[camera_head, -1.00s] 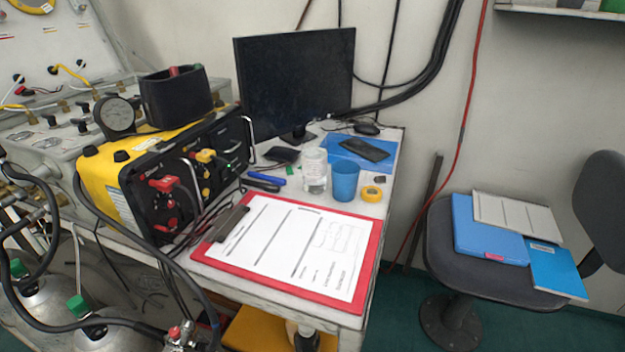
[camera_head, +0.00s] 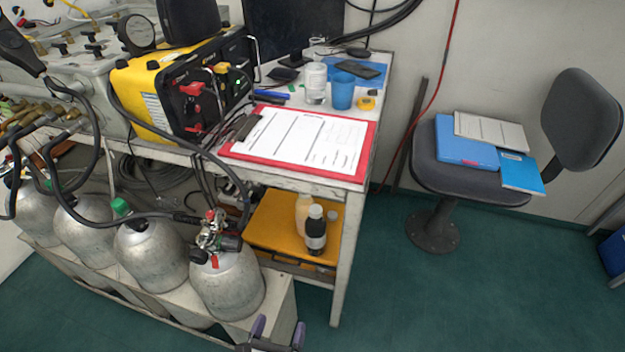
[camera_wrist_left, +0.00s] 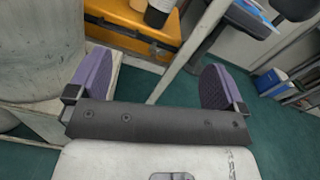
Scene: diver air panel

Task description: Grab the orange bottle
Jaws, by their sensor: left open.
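A pale orange bottle (camera_head: 303,212) stands on the orange-yellow case on the shelf under the table. A dark bottle with a black cap and white label (camera_head: 316,238) stands in front of it and partly hides it. My left gripper (camera_head: 278,333) is at the bottom edge of the head view, in front of and below the shelf. In the left wrist view its purple fingers (camera_wrist_left: 155,84) are wide apart with nothing between them. The lower part of the dark bottle (camera_wrist_left: 158,14) shows beyond them; I cannot make out the pale orange bottle there. My right gripper is not in view.
The orange-yellow case (camera_head: 270,228) fills the shelf. Silver gas cylinders (camera_head: 228,284) with hoses stand left of it. A table leg (camera_head: 343,270) bounds it on the right. The table above holds a red clipboard (camera_head: 360,165). Green floor to the right is clear up to a chair (camera_head: 470,170).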

